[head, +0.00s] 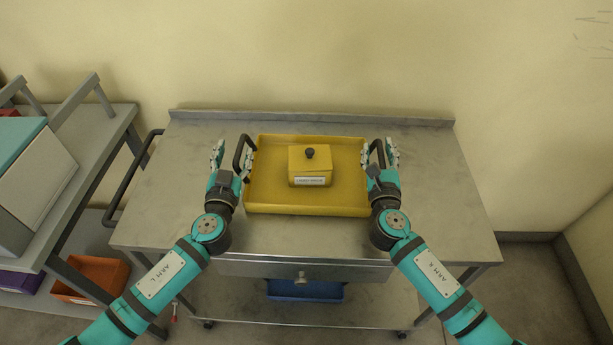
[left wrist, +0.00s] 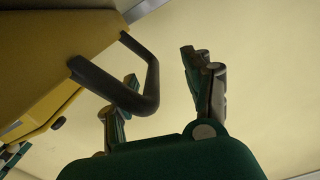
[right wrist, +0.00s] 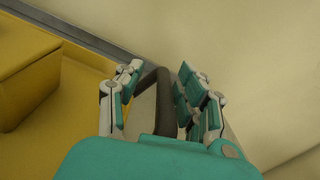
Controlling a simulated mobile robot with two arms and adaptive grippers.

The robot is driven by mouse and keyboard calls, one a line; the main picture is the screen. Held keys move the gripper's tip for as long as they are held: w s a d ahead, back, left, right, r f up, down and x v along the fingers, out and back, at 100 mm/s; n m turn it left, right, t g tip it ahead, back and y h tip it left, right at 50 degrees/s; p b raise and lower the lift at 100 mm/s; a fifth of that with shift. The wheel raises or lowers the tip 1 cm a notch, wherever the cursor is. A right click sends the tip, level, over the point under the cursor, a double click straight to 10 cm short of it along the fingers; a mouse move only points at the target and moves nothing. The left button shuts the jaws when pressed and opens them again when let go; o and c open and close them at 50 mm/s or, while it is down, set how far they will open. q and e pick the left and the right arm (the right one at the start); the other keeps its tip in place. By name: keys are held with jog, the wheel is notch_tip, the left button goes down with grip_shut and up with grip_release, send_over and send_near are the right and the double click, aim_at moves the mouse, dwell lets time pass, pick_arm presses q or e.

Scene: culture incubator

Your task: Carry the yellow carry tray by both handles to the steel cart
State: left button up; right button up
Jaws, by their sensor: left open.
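The yellow carry tray (head: 350,205) lies flat on a steel worktop (head: 290,235), with a black handle at each end. A yellow box (head: 310,160) with a black knob and a label sits in it. My left gripper (head: 232,157) is open at the left handle (head: 238,152); in the left wrist view this handle (left wrist: 152,85) lies between the spread fingers. My right gripper (head: 379,154) has its fingers on both sides of the right handle (right wrist: 165,105). Whether they press on it is unclear. I cannot tell surely which unit is the steel cart.
A grey shelved unit (head: 122,122) stands at the left, with a teal-topped box (head: 40,185) and an orange bin (head: 95,275). The worktop has a raised back edge and a drawer (head: 300,272). Its right side is clear.

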pick_arm(q)
jog(key=o, duration=0.4)
pick_arm(e)
jog(key=shift+a, duration=0.1)
pick_arm(q)
jog(key=s, duration=0.8)
jog(key=s+a, duration=0.1)
jog(key=s, duration=0.3)
pick_arm(e)
jog(key=o, duration=0.8)
jog(key=s, duration=0.8)
jog(key=s+a, duration=0.1)
jog(key=s, duration=0.3)
